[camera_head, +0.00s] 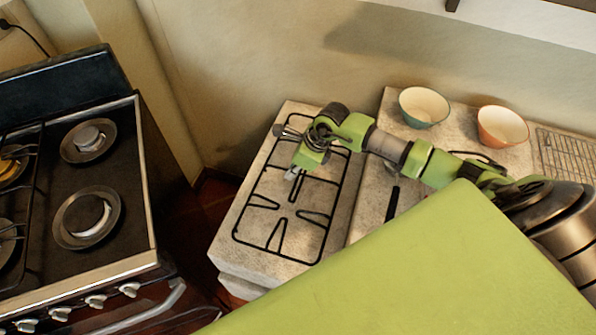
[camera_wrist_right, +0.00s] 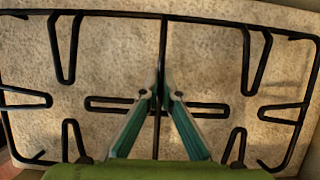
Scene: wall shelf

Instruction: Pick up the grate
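The grate (camera_head: 270,205) is a black metal rectangle with inward prongs, lying flat on the pale speckled countertop. In the right wrist view the grate (camera_wrist_right: 247,62) fills most of the picture, with its long middle bar running up the centre. My right gripper (camera_head: 293,174) is over the far half of the grate and hides part of it. Whether the fingertips reach down to bar level is unclear. My left gripper is not in view.
A green bowl (camera_head: 424,107) and an orange bowl (camera_head: 502,126) stand on the counter at the back right, near a wire rack (camera_head: 566,155). A black stove (camera_head: 105,160) stands at the left, across a floor gap. The wall is close behind the counter.

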